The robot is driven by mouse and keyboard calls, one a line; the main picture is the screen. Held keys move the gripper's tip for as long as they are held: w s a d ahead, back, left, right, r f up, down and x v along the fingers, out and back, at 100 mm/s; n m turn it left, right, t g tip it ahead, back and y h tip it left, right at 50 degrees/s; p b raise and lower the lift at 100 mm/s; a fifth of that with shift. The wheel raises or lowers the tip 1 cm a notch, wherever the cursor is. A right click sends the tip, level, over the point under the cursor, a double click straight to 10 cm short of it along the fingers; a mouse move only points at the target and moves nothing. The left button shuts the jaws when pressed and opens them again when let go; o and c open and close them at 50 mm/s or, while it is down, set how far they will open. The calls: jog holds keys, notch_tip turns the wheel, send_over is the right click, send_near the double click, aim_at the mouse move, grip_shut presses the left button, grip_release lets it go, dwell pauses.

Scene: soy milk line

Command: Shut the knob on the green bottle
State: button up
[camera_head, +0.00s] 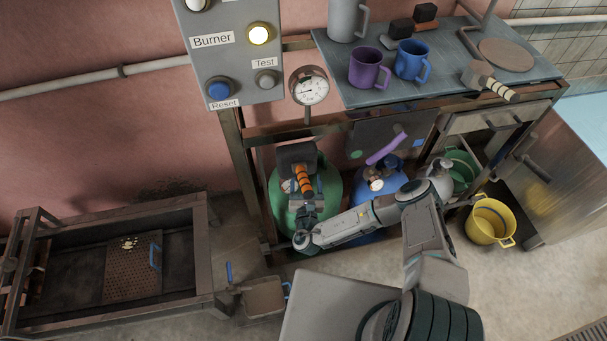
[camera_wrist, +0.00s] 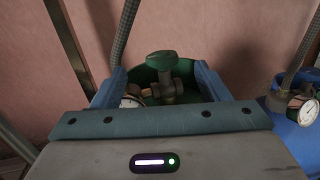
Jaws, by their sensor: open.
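The green bottle (camera_head: 332,190) stands under the bench in the head view, partly hidden behind my arm. In the wrist view its green knob (camera_wrist: 162,62) sits upright on a metal valve, with the green bottle top (camera_wrist: 140,76) around it. My gripper (camera_wrist: 158,78) is open, with one blue-grey finger on each side of the valve and knob. I see no finger touching the knob. In the head view my gripper (camera_head: 297,153) is over the bottle's top and hides the knob. A gauge (camera_wrist: 131,101) shows beside the left finger, partly covered.
A blue bottle (camera_head: 365,187) with its own gauge (camera_wrist: 303,109) stands to the right. Hoses rise on both sides in the wrist view. The bench (camera_head: 440,82) is above, holding mugs. A yellow bucket (camera_head: 489,222) is at right; a low metal frame (camera_head: 190,225) is at left.

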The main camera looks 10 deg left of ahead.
jog(key=w+d+r+n+g+y+b, duration=0.25)
jog(key=w+n+g+y+b, duration=0.5)
jog(key=y+b, duration=0.75)
jog(key=d+f+n+g+h+b, duration=0.2)
jog(key=d+f+n+g+b, duration=0.2)
jog(key=d+n+g+b, duration=0.45)
jog(key=w+a+m+b, duration=0.1)
jog(key=a, duration=0.4)
jog(key=w+a+t+b, duration=0.1)
jog(key=a+b, duration=0.1)
jog(key=a, duration=0.3)
jog(key=w+a+m+b, duration=0.1)
jog(key=a+b, duration=0.1)
jog(key=a, duration=0.3)
jog(key=shift+r+m, duration=0.3)
jog(key=shift+c, duration=0.2)
jog(key=shift+t, duration=0.3)
jog(key=c, duration=0.9)
